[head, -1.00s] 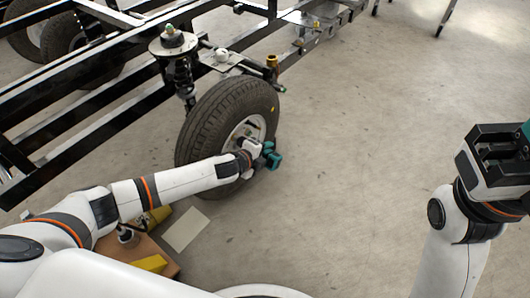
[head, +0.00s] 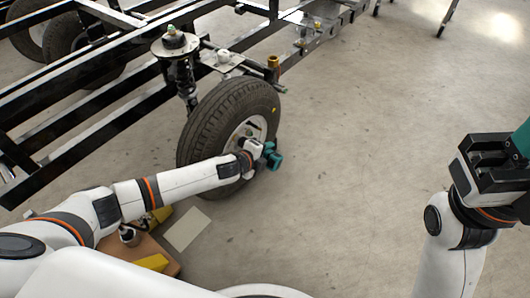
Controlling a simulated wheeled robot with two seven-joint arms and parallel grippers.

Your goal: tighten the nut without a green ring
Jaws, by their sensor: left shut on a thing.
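My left gripper (head: 270,156) has teal fingers and is at the hub of a black-tyred wheel (head: 212,128). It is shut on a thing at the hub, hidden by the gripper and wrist. I cannot tell from here whether that is a nut or has a green ring. The wheel's pale rim (head: 245,130) shows beside the wrist. A spring strut (head: 184,75) stands left of the wheel, with a small green mark on its top (head: 171,29). My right gripper (head: 520,143) is at the right edge, partly cut off, apart from the suspension, and its fingertips are not clear.
A black chassis frame (head: 60,105) runs across the upper left. A brass-coloured fitting (head: 273,62) and a white knob (head: 223,57) sit behind the wheel. A brown box (head: 150,247) with yellow parts and a pale sheet (head: 187,230) lie below my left arm. The floor at centre right is clear.

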